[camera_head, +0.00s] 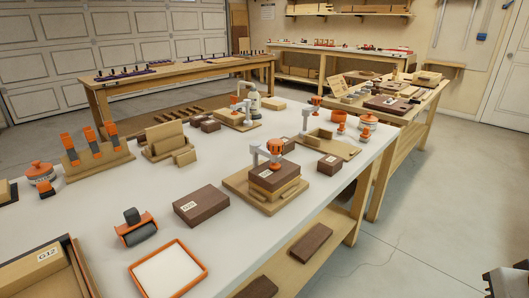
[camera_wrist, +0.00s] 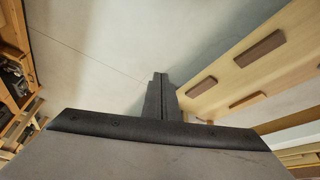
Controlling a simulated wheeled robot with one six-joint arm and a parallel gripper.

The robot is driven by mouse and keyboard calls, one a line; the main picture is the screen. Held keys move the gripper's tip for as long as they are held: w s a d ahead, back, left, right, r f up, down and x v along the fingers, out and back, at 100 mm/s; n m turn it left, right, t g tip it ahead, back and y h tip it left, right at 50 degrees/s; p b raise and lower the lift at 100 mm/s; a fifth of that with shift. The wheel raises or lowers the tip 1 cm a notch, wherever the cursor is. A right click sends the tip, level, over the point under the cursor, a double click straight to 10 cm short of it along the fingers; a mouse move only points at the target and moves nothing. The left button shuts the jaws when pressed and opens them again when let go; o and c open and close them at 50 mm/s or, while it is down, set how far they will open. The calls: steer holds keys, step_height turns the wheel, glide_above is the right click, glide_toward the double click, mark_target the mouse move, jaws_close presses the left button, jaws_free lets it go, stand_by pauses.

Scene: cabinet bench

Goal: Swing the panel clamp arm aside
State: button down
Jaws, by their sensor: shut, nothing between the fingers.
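The nearest clamp arm (camera_head: 260,151) is grey with an orange head (camera_head: 275,148). It reaches over a dark brown panel (camera_head: 273,177) stacked on tan wood, on a light wooden base (camera_head: 240,188) near the bench's right edge. Two similar clamps stand farther back, one with an orange top (camera_head: 316,101) and one at a pale bottle (camera_head: 254,101). I cannot tell from labels which is the panel clamp. My gripper (camera_wrist: 160,78) is shut and empty in the wrist view, over the floor beside the bench. No clamp shows in that view.
The white bench (camera_head: 110,205) holds a brown labelled block (camera_head: 201,203), an orange-rimmed tray (camera_head: 167,271) and an orange-and-black tool (camera_head: 136,228). A lower shelf with brown blocks (camera_head: 310,243) runs beneath.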

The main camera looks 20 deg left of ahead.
mark_target(265, 152)
steer(key=w+a+r+n, duration=0.3)
steer(key=w+a+r, duration=0.35)
steer(key=a, duration=0.45)
steer(key=w+a+r+n, duration=0.4)
steer(key=w+a+r, duration=0.2)
steer(key=a+r, duration=0.3)
steer(key=s+a+r+n+t+y, duration=0.1)
steer(key=s+a+r+n, duration=0.1)
steer(key=a, duration=1.3)
steer(key=s+a+r+n+t+y, duration=0.1)
steer(key=s+a+r, duration=0.3)
steer(key=a, duration=1.1)
steer(key=shift+a+n, duration=0.4)
steer(key=shift+n, duration=0.3)
steer(key=x, duration=0.3)
steer(key=w+x, duration=0.1)
steer(key=x, duration=0.3)
steer(key=d+r+x, duration=0.1)
steer(key=x, duration=0.2)
steer(key=shift+w+a+f, duration=0.1)
steer(key=shift+w+f, duration=0.25)
steer(key=shift+w, duration=0.25)
steer(key=shift+w+d, duration=0.35)
steer(key=shift+w, duration=0.55)
